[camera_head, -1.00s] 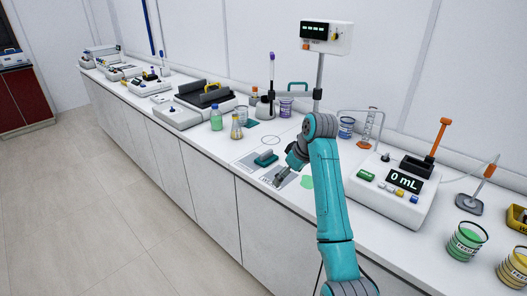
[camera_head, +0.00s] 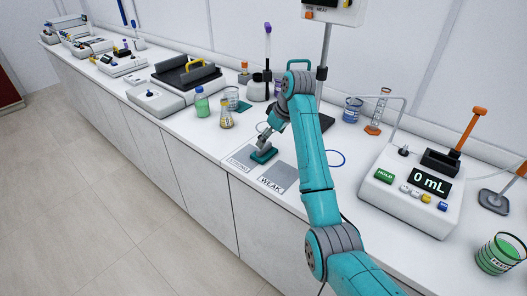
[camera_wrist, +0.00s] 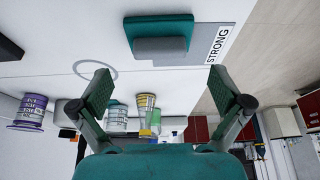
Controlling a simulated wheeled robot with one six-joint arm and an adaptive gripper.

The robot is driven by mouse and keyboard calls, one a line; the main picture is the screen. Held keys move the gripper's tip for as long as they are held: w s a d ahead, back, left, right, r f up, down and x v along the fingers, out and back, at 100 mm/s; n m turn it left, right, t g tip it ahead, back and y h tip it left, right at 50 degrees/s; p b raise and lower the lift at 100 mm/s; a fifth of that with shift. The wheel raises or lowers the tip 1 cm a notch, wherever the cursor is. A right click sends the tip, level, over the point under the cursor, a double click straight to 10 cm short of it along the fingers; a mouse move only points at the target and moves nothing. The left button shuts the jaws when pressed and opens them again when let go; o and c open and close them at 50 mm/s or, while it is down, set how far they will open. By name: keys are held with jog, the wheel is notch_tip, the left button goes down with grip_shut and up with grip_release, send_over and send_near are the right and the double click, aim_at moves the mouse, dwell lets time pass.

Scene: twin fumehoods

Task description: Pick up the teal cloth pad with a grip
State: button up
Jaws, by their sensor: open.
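The teal cloth pad (camera_head: 262,156) lies on the grey mat marked STRONG (camera_head: 238,160) on the white counter. In the wrist view the teal pad (camera_wrist: 160,24) is at the top, with its grey grip (camera_wrist: 160,49) on its near side. My gripper (camera_wrist: 165,88) is open and empty, its two fingers spread wide. The pad lies beyond the fingertips, roughly centred between them, and is not held. In the head view my gripper (camera_head: 264,142) is just above the pad and partly hides it.
A grey mat marked WEAK (camera_head: 279,177) lies to the right.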

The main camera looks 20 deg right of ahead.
aim_at(264, 151)
jog(key=shift+w+x, duration=0.2)
jog(key=shift+x, duration=2.9)
jog(key=shift+a+r, duration=0.1)
jog(key=c, duration=1.2)
